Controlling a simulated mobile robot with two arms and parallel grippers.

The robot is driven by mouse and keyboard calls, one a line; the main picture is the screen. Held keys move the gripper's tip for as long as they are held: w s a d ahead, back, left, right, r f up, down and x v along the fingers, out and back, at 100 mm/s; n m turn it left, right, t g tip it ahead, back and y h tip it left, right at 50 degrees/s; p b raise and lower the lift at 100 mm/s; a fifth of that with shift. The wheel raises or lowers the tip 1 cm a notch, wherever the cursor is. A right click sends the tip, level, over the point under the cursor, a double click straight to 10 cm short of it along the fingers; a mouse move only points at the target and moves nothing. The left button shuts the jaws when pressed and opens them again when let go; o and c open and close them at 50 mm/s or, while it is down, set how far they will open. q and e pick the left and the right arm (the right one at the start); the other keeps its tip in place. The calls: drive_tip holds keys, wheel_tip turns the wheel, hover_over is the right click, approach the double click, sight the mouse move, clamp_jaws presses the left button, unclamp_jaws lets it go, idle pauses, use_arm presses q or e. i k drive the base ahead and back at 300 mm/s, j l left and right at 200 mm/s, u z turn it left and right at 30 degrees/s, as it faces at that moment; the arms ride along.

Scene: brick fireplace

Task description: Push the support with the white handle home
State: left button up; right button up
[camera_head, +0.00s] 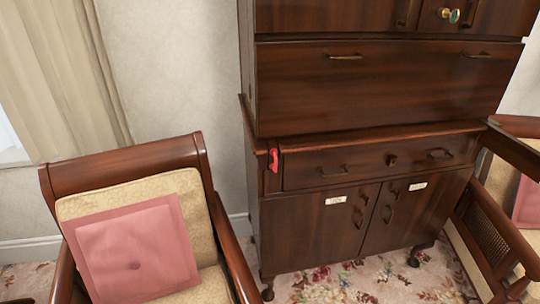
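A dark wooden bureau (380,85) stands at the centre right, its sloping front panel closed. A short support with a pink-red handle (273,160) shows at the left end of its drawer row, close to flush. At the right end of that row a dark wooden bar (512,150) runs out toward the right picture edge. It may be the other support, pulled out, but I cannot tell for certain. No white handle shows; the bar's end is cut off by the picture edge. Neither of my grippers is in view.
An armchair with a pink cushion (135,250) stands at the front left, close to the bureau. Another chair with a cane side (490,230) crowds the right side. Flowered carpet (350,285) is open before the bureau. Two white labels mark the lower doors (310,225).

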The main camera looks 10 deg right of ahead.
sight(525, 159)
drive_tip(key=z, duration=2.05)
